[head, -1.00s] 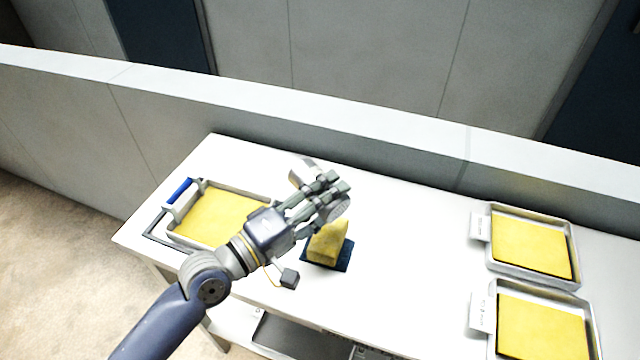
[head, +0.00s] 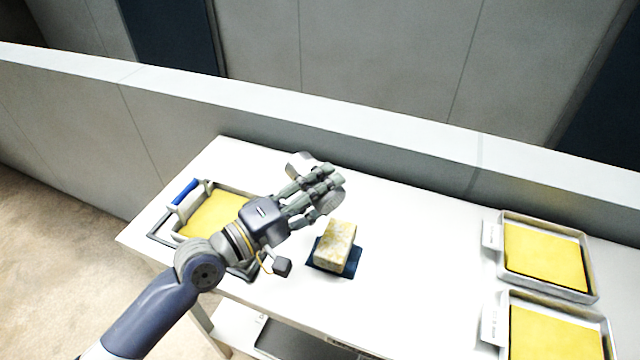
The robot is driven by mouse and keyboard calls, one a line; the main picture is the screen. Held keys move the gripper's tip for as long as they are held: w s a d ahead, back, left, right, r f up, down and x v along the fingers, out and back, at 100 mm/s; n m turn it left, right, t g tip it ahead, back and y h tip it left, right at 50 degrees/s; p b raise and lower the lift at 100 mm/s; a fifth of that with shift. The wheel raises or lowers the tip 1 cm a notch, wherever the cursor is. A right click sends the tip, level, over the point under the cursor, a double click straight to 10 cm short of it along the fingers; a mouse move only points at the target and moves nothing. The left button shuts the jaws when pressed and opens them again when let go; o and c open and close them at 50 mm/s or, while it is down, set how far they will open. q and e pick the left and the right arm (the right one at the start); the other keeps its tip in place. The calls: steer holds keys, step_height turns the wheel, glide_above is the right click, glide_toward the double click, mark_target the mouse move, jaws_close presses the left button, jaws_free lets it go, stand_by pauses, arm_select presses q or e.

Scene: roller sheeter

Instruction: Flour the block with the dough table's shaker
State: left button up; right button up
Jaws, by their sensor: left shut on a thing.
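The block (head: 337,245) stands on a dark blue mat (head: 348,272) on the white table. Its top and sides look pale and speckled, with yellow showing through. My left gripper (head: 318,187) is shut on the shaker, a light grey cylinder whose pale end (head: 299,162) sticks out behind the fingers. Its other, darker grey end shows below the fingers. The shaker is held tilted, above and slightly left of the block, apart from it. The fingers hide the shaker's middle. My right gripper is not in the head view.
A tray (head: 184,230) with a yellow sheet and a blue handle (head: 183,191) lies at left, partly behind my left arm. Two trays with yellow sheets (head: 545,256) (head: 556,334) and small white cards are at right. The table (head: 425,255) between is clear; a low wall runs behind.

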arm_select(q)
steer(key=shift+s+d+r+p, duration=0.15)
steer(key=shift+s+d+p, duration=0.25)
steer(key=shift+s+d, duration=0.1)
steer(key=shift+s+d+r+p, duration=0.15)
steer(key=shift+s+d+p, duration=0.25)
steer(key=shift+s, duration=0.1)
steer(key=shift+s+d+f, duration=0.1)
steer(key=shift+s+d, duration=0.2)
steer(key=shift+s, duration=0.1)
steer(key=shift+w+a+f+b, duration=0.25)
steer(key=shift+w+a+b, duration=0.15)
steer(key=shift+w, duration=0.1)
steer(key=shift+w+a+b, duration=0.95)
steer(key=shift+w+a, duration=0.1)
steer(key=shift+w, duration=0.1)
steer(key=shift+w+a, duration=0.1)
steer(key=shift+w, duration=0.05)
steer(key=shift+r, duration=0.15)
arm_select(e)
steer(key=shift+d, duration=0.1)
